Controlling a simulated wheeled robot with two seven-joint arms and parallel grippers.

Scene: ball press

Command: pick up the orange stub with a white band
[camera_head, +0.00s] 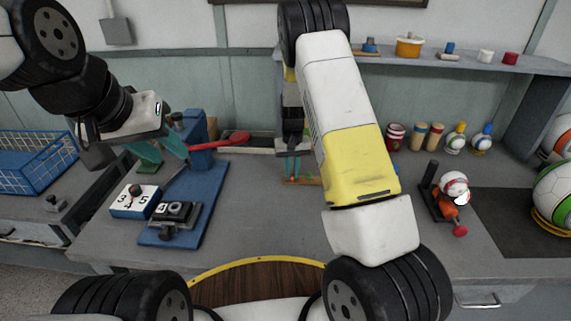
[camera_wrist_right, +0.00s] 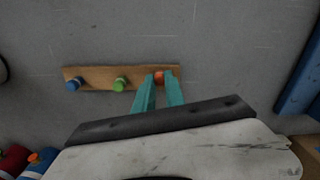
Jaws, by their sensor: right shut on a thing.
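A wooden strip (camera_wrist_right: 99,78) carries a blue stub (camera_wrist_right: 74,84), a green stub (camera_wrist_right: 120,84) and an orange stub (camera_wrist_right: 158,77) at its right end in the right wrist view. The teal fingers of my right gripper (camera_wrist_right: 160,82) are closed on the orange stub, one on each side. The fingers hide part of it, and I cannot make out a white band. In the head view my right gripper (camera_head: 292,177) is low over the strip (camera_head: 303,182), which my arm partly hides.
The blue press (camera_head: 205,190) with a red lever (camera_head: 232,138) and a number display (camera_head: 135,201) stands left. Tins, small bottles, a clamp stand (camera_head: 440,195) and balls (camera_head: 555,197) stand right. A shelf (camera_head: 470,62) runs behind. The bench between press and strip is clear.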

